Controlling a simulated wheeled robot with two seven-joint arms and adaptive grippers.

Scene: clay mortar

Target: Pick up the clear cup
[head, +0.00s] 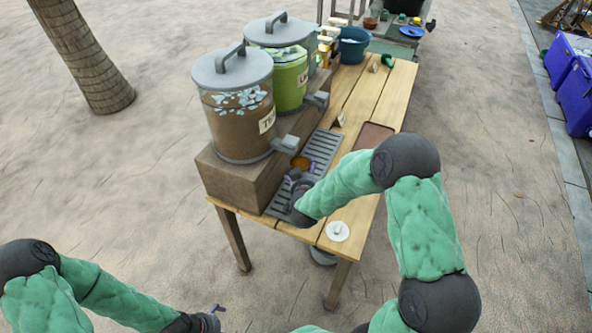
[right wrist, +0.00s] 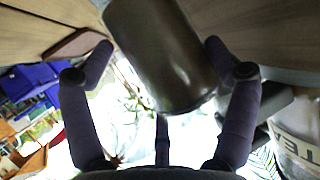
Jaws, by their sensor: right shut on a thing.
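The clear cup (right wrist: 163,58) is between the two fingers of my right gripper in the right wrist view, and it looks brown and glossy there. In the head view, a small amber patch of the cup (head: 300,163) shows over the grey slotted drip tray (head: 322,148), near the front dispenser's tap (head: 285,145). My right gripper (head: 298,177) is shut on the cup, and my forearm and fingers hide most of it. I cannot tell whether the cup touches the tray. My left gripper (head: 214,315) is at the bottom left, away from the table, and its jaws are too small to judge.
The brown dispenser (head: 238,115) and a green one (head: 290,80) stand on a block left of the tray. A brown tray (head: 373,136), a white lid-like disc (head: 338,231) and a blue bucket (head: 352,46) are on the wooden table (head: 352,213).

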